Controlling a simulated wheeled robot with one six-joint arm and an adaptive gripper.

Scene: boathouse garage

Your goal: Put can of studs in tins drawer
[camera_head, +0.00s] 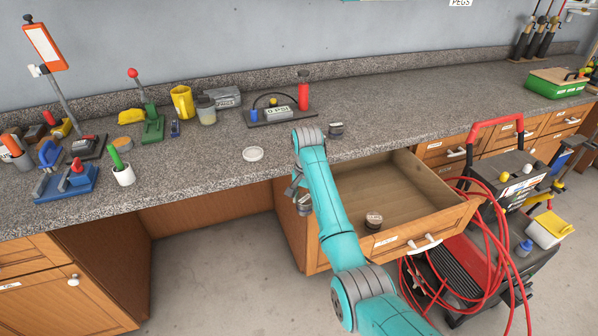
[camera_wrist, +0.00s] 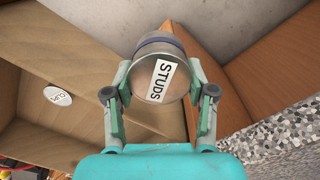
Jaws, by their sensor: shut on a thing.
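The can of studs (camera_wrist: 160,72) is a grey metal can with a white STUDS label. My gripper (camera_wrist: 160,93) is shut on it, one finger on each side, in the wrist view. In the head view my gripper (camera_head: 300,196) hangs in front of the counter edge, at the left side of the open drawer, with the can (camera_head: 304,208) partly hidden by my arm. The wooden drawer (camera_head: 405,185) is pulled out; its front label is too small to read. The drawer's interior (camera_wrist: 25,90) shows at left in the wrist view.
A small tin (camera_head: 373,220) stands inside the drawer near its front. Another small tin (camera_head: 336,130) and a white lid (camera_head: 252,154) are on the counter. A black cart with red hoses (camera_head: 490,240) stands right of the drawer. The drawer's back part is clear.

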